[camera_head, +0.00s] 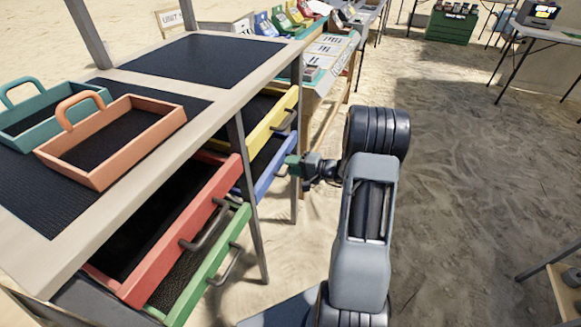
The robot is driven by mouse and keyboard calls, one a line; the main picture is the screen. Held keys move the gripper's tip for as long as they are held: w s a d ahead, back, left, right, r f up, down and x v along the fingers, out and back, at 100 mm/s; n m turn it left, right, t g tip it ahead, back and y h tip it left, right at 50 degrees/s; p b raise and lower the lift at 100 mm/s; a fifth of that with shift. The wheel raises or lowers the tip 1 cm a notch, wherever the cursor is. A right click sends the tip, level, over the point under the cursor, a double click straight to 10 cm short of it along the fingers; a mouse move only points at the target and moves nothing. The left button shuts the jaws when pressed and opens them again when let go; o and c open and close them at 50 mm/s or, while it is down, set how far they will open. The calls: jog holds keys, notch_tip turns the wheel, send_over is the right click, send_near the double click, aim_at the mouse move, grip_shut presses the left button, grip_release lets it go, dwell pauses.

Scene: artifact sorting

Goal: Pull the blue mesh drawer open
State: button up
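The blue drawer (267,170) is in the lower right slot of the wooden frame table, below the yellow drawer. It stands partly pulled out, with a dark bottom showing behind its blue front. My gripper (291,166) is at the blue drawer's front, by its handle. The handle is mostly hidden, and the fingers are too small to tell whether they are shut on it.
The yellow drawer (270,126), red drawer (185,233) and green drawer (205,271) also stand out from the table (225,107). Orange (147,150) and teal (50,131) trays sit on top. Open sandy floor (460,180) lies to the right.

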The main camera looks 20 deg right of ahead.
jog(key=shift+w+a+f, duration=0.1)
jog(key=shift+w+a, duration=0.3)
grip_shut()
jog(key=shift+d, duration=0.1)
dwell(0.3)
